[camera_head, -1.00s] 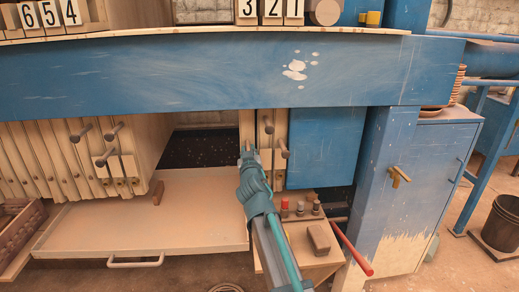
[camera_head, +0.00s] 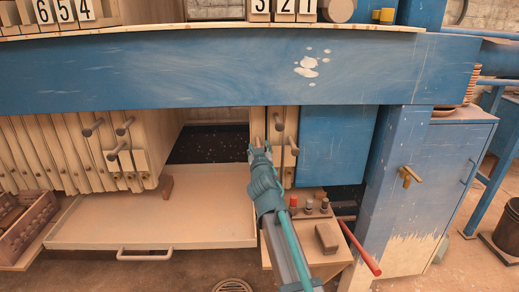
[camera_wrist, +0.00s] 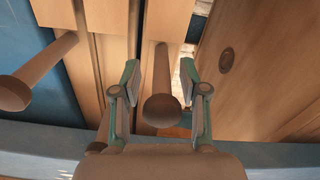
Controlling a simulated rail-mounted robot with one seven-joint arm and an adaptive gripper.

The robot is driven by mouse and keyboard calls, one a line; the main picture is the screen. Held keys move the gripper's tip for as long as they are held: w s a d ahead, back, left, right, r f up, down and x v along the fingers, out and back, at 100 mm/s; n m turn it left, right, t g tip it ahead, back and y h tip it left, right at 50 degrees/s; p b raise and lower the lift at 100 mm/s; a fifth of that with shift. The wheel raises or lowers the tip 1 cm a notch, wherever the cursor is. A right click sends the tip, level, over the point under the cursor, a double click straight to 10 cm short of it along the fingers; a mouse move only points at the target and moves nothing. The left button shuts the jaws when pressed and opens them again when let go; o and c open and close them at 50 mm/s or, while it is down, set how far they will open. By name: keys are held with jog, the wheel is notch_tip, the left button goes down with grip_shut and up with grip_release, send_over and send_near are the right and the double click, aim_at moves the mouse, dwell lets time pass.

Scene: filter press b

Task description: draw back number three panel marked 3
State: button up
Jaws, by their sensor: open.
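The number plate 3 (camera_head: 260,7) heads the right group of plates, above the blue beam. The leftmost pale wooden panel (camera_head: 258,124) of the right group hangs below it, beside the gap. My gripper (camera_head: 260,150) is open in front of this panel and covers its handle in the head view. In the wrist view, a round-knobbed handle (camera_wrist: 161,105) stands between my open fingers (camera_wrist: 159,85), with space on both sides. A neighbouring handle (camera_wrist: 30,80) lies to the left there.
The left panel stack (camera_head: 75,150) lies across a dark gap (camera_head: 210,145). A tray (camera_head: 150,225) is below.

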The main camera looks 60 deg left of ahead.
jog(key=v, duration=1.2)
jog(key=shift+w, duration=0.1)
